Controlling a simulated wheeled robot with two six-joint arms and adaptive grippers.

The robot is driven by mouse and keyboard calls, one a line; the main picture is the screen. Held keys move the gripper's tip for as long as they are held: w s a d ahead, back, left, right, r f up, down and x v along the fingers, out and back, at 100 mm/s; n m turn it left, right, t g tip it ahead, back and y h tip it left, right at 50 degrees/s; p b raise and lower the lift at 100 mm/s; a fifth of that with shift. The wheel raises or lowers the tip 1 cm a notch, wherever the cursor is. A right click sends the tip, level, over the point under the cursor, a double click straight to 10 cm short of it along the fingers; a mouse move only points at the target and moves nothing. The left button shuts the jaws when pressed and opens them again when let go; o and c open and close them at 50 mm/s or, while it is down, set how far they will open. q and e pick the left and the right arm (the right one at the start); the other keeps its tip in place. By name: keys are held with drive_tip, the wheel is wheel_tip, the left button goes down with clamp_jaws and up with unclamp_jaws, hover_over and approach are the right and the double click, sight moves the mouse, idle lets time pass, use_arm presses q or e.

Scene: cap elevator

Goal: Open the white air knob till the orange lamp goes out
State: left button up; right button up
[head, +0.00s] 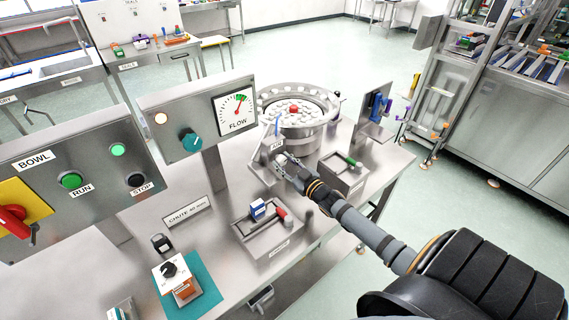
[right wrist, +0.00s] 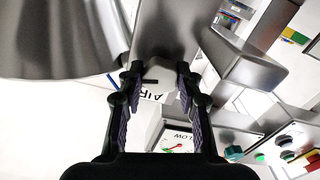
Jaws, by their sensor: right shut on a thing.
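My right gripper (head: 283,168) reaches in from the lower right to the AIR bracket beside the bowl. In the right wrist view, its two fingers (right wrist: 158,82) are shut on the white air knob (right wrist: 157,72), which has a dark pointer line. The AIR label (right wrist: 152,97) shows just below the knob there and also in the head view (head: 277,145). My left gripper is out of view.
The bowl (head: 296,127) of pale caps with a red centre stands behind the gripper. A teal knob (head: 190,140) sits on the flow panel. The BOWL panel (head: 85,185) is at left. Trays (head: 268,245) and a box (head: 345,178) stand close to my right arm.

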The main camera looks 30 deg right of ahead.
drive_tip(key=shift+f, duration=0.1)
drive_tip(key=o, duration=1)
drive_tip(key=shift+o, duration=0.8)
drive_tip(key=s+d, duration=0.1)
drive_tip(key=s, duration=1.1)
